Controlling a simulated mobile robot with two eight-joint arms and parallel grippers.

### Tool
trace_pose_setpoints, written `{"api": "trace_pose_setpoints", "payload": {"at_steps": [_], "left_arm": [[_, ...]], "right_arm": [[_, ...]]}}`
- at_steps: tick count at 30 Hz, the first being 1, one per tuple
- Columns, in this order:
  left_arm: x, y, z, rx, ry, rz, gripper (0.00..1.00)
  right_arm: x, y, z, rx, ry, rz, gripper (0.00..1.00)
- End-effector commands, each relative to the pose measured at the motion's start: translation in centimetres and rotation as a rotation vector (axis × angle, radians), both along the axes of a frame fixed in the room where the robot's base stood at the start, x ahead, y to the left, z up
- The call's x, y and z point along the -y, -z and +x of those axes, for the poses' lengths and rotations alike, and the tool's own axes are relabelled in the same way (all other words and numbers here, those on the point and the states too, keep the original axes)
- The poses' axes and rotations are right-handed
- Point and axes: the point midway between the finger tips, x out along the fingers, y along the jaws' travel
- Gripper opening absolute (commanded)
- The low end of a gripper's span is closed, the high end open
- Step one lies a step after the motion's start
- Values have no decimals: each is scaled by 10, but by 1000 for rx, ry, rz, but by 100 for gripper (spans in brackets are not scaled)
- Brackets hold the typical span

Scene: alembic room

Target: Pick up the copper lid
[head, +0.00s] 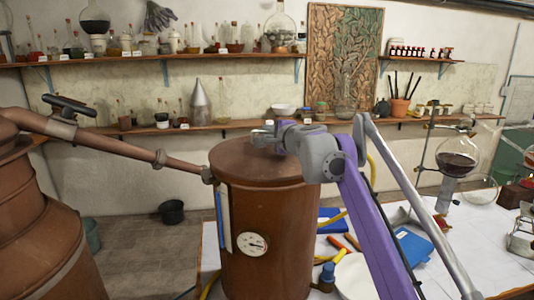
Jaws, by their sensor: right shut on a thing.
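The copper lid (240,167) is round and flat-domed and sits on top of the tall copper vessel (285,240) in the middle of the head view. My right gripper (268,131) is at the top of the lid, reaching in from the right with a purple and grey arm. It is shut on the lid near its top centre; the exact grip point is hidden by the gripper. I see no clear gap between lid and vessel. My left gripper is not in view.
A copper pipe (130,151) joins the vessel's upper left side to a large copper still (40,235). Behind are wall shelves (225,127) with bottles. The white table (210,262) holds blue items, tools and, at right, a round flask (456,160) on a stand.

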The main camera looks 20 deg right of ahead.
Motion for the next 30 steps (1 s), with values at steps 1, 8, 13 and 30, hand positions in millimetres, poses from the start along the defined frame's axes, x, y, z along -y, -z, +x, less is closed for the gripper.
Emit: {"api": "trace_pose_setpoints", "payload": {"at_steps": [1, 8, 13, 30], "left_arm": [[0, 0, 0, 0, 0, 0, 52], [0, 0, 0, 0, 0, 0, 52], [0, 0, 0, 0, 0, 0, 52], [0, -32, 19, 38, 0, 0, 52]], "right_arm": [[0, 0, 0, 0, 0, 0, 0], [0, -1, -1, 0, 0, 1, 0], [0, -1, 0, 0, 0, 1, 0], [0, -88, 1, 4, 1, 1, 0]]}}
